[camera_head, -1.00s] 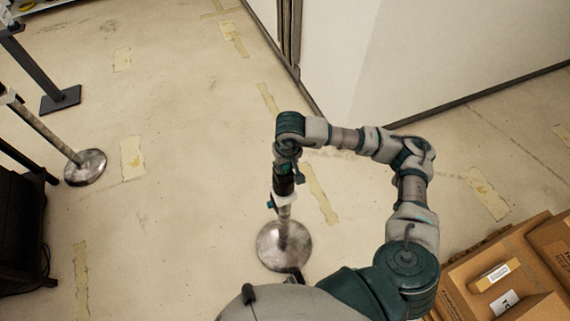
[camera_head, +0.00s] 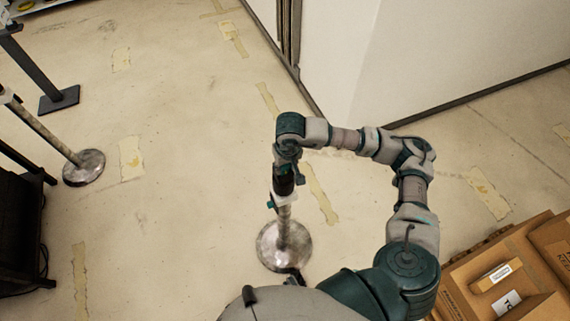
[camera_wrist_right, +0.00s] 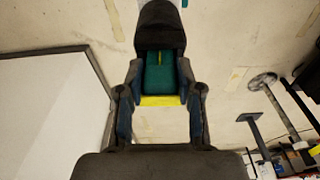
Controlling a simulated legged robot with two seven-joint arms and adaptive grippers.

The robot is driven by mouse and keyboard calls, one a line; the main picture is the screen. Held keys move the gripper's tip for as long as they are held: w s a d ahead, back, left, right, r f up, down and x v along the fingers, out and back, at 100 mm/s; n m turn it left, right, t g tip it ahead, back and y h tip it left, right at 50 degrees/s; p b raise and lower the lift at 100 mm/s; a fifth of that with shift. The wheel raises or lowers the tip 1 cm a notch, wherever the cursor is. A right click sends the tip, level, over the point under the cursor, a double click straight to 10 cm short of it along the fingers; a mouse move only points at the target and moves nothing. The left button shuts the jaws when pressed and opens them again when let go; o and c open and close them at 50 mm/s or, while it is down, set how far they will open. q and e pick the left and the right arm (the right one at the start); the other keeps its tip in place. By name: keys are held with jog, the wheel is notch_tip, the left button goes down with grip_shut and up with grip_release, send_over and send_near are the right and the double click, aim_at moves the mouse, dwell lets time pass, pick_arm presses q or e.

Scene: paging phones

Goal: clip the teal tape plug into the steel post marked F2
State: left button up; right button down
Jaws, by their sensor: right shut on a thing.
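My right gripper (camera_head: 283,190) points down at the top of a steel post (camera_head: 284,213) with a round metal base (camera_head: 284,246). In the right wrist view, the gripper (camera_wrist_right: 159,75) is shut on the teal tape plug (camera_wrist_right: 159,74), which has a yellow edge on the near side. A dark block (camera_wrist_right: 160,27) lies just beyond the plug there. A white collar shows at the post's top in the head view. I cannot tell whether the plug is seated in the post. No F2 mark is readable. My left gripper is out of view.
Another round-based post (camera_head: 84,168) and a square-based post (camera_head: 60,99) stand at the left, near a dark piece of furniture (camera_head: 20,220). Cardboard boxes (camera_head: 500,270) are at the lower right. A white wall (camera_head: 430,50) rises behind my arm. Floor between is mostly clear.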

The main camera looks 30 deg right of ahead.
aim_at(287, 177)
jog(key=shift+f, duration=0.3)
jog(key=c, duration=1)
grip_release()
jog(key=shift+c, duration=0.2)
jog(key=shift+r, duration=0.1)
notch_tip(287, 177, up, 11)
jog(key=s+p, duration=0.1)
jog(key=p, duration=0.3)
jog(key=shift+s+p, duration=0.25)
jog(key=shift+p, duration=0.1)
